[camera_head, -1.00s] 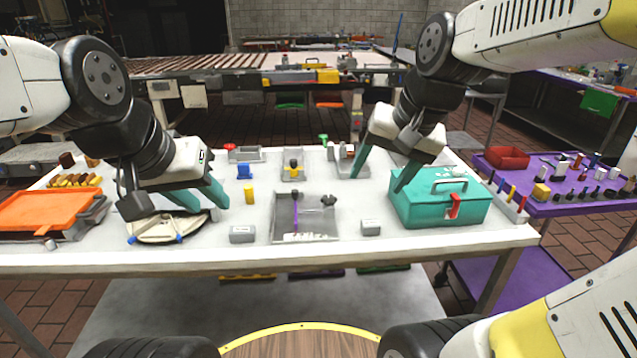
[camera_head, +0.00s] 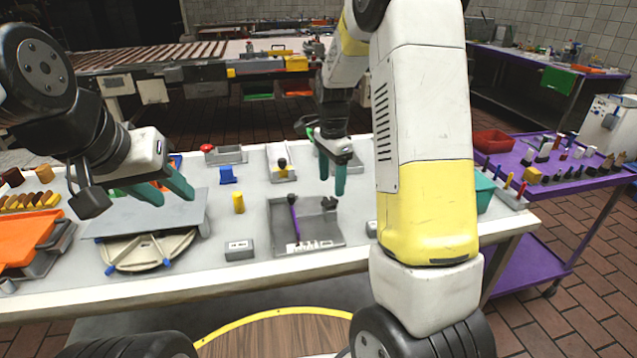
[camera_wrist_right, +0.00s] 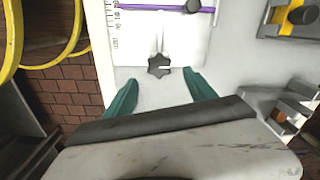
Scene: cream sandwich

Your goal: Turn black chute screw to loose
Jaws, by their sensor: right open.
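The black chute screw (camera_head: 329,203) is a star-shaped knob at the right side of the grey chute tray (camera_head: 335,233) in the head view. In the right wrist view, the screw (camera_wrist_right: 159,67) is centred just ahead of and between the two teal fingertips. My right gripper (camera_head: 331,187) is open, pointing down just behind and above the screw, and no contact is visible. It shows open in the wrist view (camera_wrist_right: 161,77). My left gripper (camera_head: 176,199) is open and empty over a grey panel (camera_head: 135,218) at the left.
A purple stick (camera_head: 294,214) lies on the tray. A yellow cylinder (camera_head: 239,203), a blue block (camera_head: 228,174) and a grey labelled block (camera_head: 240,250) stand left of it. My right arm hides most of the teal box (camera_head: 484,190). An orange tray (camera_head: 25,236) is far left.

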